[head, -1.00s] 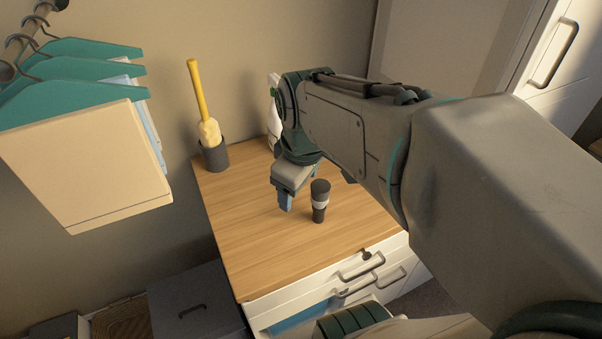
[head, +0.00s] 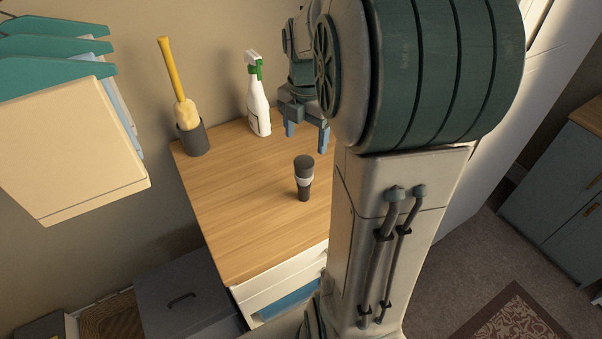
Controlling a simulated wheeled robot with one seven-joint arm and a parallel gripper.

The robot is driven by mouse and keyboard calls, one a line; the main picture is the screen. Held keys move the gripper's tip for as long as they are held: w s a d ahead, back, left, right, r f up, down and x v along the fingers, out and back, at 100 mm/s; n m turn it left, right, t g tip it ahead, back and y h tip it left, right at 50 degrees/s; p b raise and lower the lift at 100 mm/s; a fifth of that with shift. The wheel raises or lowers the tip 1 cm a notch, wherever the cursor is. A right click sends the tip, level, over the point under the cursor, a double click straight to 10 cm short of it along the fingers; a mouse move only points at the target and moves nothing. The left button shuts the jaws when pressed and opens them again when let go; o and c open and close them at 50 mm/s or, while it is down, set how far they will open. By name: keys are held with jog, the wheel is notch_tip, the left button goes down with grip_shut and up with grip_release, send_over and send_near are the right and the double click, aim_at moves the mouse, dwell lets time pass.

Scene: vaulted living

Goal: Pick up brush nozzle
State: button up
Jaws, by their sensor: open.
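The brush nozzle appears to be the dark upright cylinder with a pale band (head: 304,178). It stands on the wooden top of the cabinet (head: 235,220) in the head view, apart from other things. My gripper (head: 307,140) is open and empty, its two blue fingers pointing down. It is above and behind the nozzle in the picture, not touching it. My arm hides the right part of the cabinet top.
A white spray bottle with a green trigger (head: 258,100) stands at the back. A dark holder (head: 192,138) with a yellow-handled brush (head: 172,80) stands at the back left. Hanging clothes (head: 75,150) are at the left. The cabinet top left of the nozzle is clear.

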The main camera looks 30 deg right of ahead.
aim_at(304, 174)
notch_tip(304, 174, down, 13)
jog(key=shift+a+r+p, duration=0.1)
jog(key=shift+p, duration=0.6)
jog(key=c, duration=1.1)
